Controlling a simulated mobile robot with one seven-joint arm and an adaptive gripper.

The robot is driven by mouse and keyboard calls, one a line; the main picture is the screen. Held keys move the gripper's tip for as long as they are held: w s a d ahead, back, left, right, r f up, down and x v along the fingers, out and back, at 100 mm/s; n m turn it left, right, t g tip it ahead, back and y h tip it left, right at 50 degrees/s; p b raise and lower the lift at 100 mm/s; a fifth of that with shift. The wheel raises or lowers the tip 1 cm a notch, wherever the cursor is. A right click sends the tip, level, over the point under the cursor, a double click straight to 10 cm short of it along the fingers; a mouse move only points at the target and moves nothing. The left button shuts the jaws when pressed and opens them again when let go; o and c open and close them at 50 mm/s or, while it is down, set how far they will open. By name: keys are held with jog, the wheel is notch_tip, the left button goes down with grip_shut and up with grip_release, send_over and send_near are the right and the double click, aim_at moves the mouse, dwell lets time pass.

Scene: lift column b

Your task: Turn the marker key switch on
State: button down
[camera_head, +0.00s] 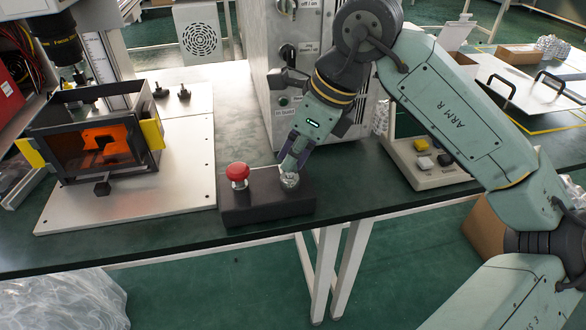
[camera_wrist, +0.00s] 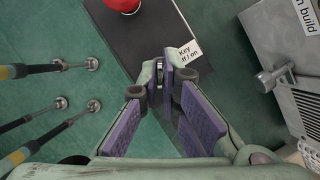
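The key switch (camera_head: 289,181) is a silver round piece on the right part of a black box (camera_head: 243,208). In the wrist view the same box (camera_wrist: 140,38) carries a white label (camera_wrist: 189,51) reading "Key" and "on". My gripper (camera_head: 290,166) points down at the switch, its tips right over it. In the wrist view my gripper's (camera_wrist: 176,72) purple-padded fingers are drawn close together beside the label, with only a narrow gap. They appear shut on the key, which is itself hidden by the fingers, so its turn angle cannot be read.
A red mushroom button (camera_head: 237,172) stands on the box left of my gripper. A grey cabinet (camera_head: 262,75) with knobs rises close behind. A machine with an orange-windowed enclosure (camera_head: 95,140) is at left, a control box (camera_head: 425,160) at right. The green bench edge is in front.

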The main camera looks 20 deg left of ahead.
jog(key=m+t+b, duration=0.2)
jog(key=m+b, duration=0.2)
jog(key=m, duration=0.1)
jog(key=shift+s+m, duration=0.15)
jog(key=shift+m, duration=0.15)
jog(key=shift+h, duration=0.3)
jog(key=c, duration=1.8)
grip_release()
jog(key=v, duration=1.2)
jog(key=shift+s, duration=0.2)
